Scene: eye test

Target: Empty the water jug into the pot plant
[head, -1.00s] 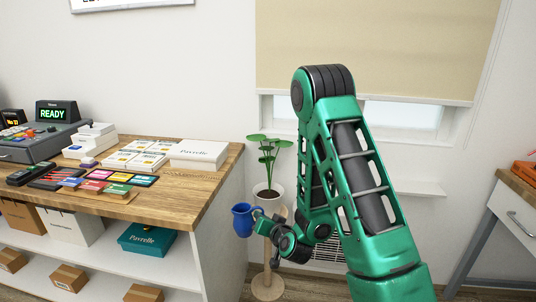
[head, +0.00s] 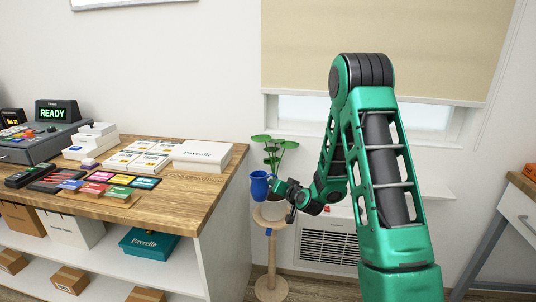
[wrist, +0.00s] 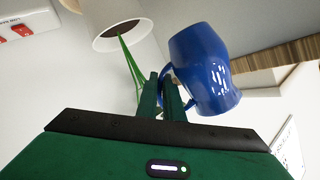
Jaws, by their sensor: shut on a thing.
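The blue jug (head: 259,187) is in the air in front of the pot plant (head: 272,142), looking upright in the head view. My gripper (head: 276,185) is at the jug's right side. In the wrist view, the two fingers (wrist: 162,98) are shut on the handle of the jug (wrist: 203,75). The plant's white pot (wrist: 100,18), with dark soil and a green stem, is beside the jug in the wrist view. Whether the jug holds water cannot be seen.
The plant is on a round wooden stand (head: 270,255). Left of it is a wood-topped counter (head: 215,176) with boxes, cards and a till. A wall heater (head: 327,245) is behind my arm.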

